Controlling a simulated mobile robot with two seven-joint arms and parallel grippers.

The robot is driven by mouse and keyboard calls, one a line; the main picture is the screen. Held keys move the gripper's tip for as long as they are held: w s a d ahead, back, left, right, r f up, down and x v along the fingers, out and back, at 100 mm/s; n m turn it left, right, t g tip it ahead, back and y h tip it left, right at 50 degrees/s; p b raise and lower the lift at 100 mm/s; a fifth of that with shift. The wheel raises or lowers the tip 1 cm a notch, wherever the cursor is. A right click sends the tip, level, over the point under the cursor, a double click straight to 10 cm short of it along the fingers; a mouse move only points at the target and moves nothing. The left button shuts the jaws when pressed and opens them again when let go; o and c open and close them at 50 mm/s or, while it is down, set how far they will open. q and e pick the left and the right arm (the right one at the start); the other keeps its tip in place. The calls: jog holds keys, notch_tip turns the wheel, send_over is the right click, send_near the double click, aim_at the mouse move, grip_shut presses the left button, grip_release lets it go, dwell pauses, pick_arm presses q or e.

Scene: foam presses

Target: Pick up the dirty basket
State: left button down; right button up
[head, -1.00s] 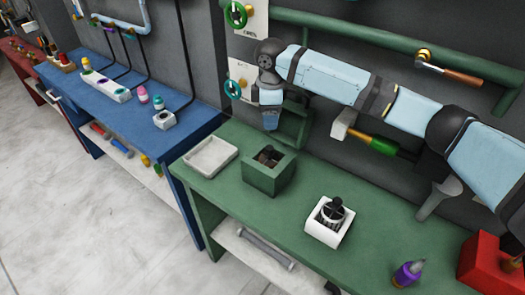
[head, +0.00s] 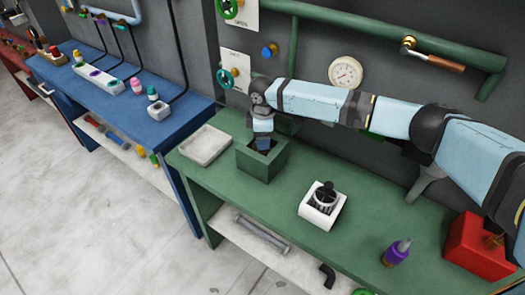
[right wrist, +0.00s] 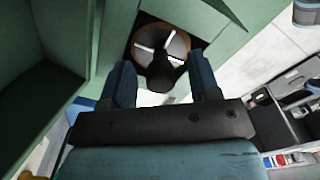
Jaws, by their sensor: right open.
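A round basket (right wrist: 160,72) with a dark knob, a brownish rim and light gaps sits in a green square box (head: 260,168), as the right wrist view shows. I take it as the dirty basket. In the head view my right gripper (head: 263,146) points down into the top of the box and hides most of the inside. In the right wrist view its fingers (right wrist: 163,82) are apart, one to each side of the knob, with no clear contact. A second dark-knobbed basket (head: 325,196) sits in a white holder (head: 318,216). My left gripper is out of view.
A shallow pale tray (head: 205,146) lies left of the green box on the green bench (head: 285,215). A purple bottle (head: 396,253) and a red box (head: 478,248) stand at the right. Pipes and a gauge (head: 345,72) are on the wall behind.

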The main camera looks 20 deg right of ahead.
jog(key=shift+f, duration=0.4)
jog(key=shift+c, duration=0.4)
grip_shut()
